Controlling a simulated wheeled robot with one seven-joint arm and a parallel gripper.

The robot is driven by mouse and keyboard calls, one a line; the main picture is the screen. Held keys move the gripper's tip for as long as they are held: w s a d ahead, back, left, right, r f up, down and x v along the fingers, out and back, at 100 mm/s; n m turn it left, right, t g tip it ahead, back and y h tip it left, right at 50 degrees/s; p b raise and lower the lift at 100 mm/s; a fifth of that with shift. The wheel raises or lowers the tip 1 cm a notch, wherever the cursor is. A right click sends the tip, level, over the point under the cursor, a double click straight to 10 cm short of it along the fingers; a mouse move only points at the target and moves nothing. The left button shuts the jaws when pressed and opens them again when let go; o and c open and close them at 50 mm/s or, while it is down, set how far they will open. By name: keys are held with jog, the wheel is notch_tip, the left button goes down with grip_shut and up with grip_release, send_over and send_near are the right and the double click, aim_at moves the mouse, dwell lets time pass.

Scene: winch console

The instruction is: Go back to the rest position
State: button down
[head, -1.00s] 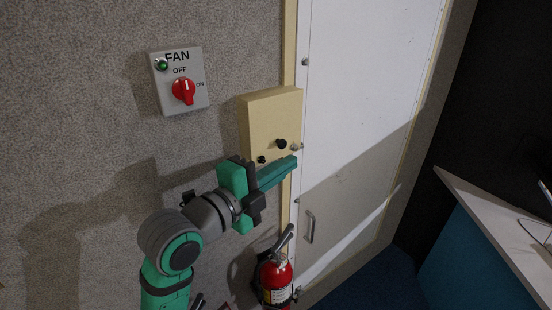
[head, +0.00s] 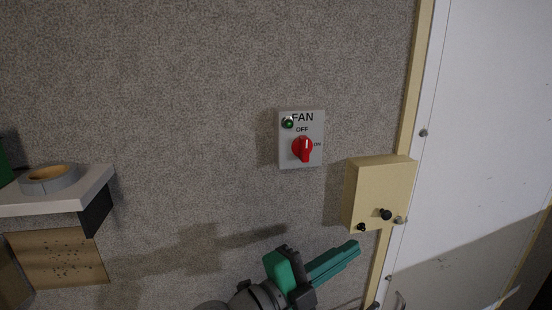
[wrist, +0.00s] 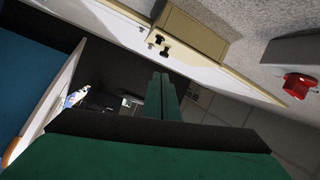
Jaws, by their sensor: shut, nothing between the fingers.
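My gripper (head: 333,262) is at the bottom of the head view, below the beige box and pointing right. Its green fingers are shut together with nothing between them. In the wrist view the closed fingers (wrist: 160,97) point away up the middle. No object touches them. Most of my arm is below the edge of the head view.
A grey FAN switch box (head: 302,158) with a red knob (head: 302,149) and green lamp is on the wall. A beige box (head: 380,190) with black knobs sits beside the white door (head: 480,130). A shelf (head: 95,190) at left holds a tape roll (head: 48,179).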

jog(key=w+a+f+n+t+y, duration=0.2)
jog(key=f+n+t+y, duration=0.15)
jog(key=f+n, duration=0.4)
jog(key=w+a+f+n+t+y, duration=0.1)
jog(key=a+f+n+t+y, duration=0.2)
jog(key=f+n+t, duration=0.35)
jog(key=s+a+f+n+g+y, duration=0.1)
jog(key=s+a+f+n+y, duration=0.15)
jog(key=f+n, duration=0.35)
jog(key=s+a+f+n+y, duration=0.1)
jog(key=s+f+n+y, duration=0.25)
jog(key=f, duration=0.45)
jog(key=s+a+f+n+g+y, duration=0.1)
jog(key=s+a+f+n+y, duration=0.1)
jog(key=s+f, duration=0.4)
jog(key=s+a+f+n+g+y, duration=0.15)
jog(key=s+f, duration=0.25)
jog(key=s, duration=0.4)
jog(key=s+a+f, duration=0.1)
jog(key=s, duration=1.3)
jog(key=shift+a+f+m+g+y, duration=0.15)
jog(key=shift+a+m+g+y, duration=0.15)
jog(key=shift+a+m+g, duration=0.1)
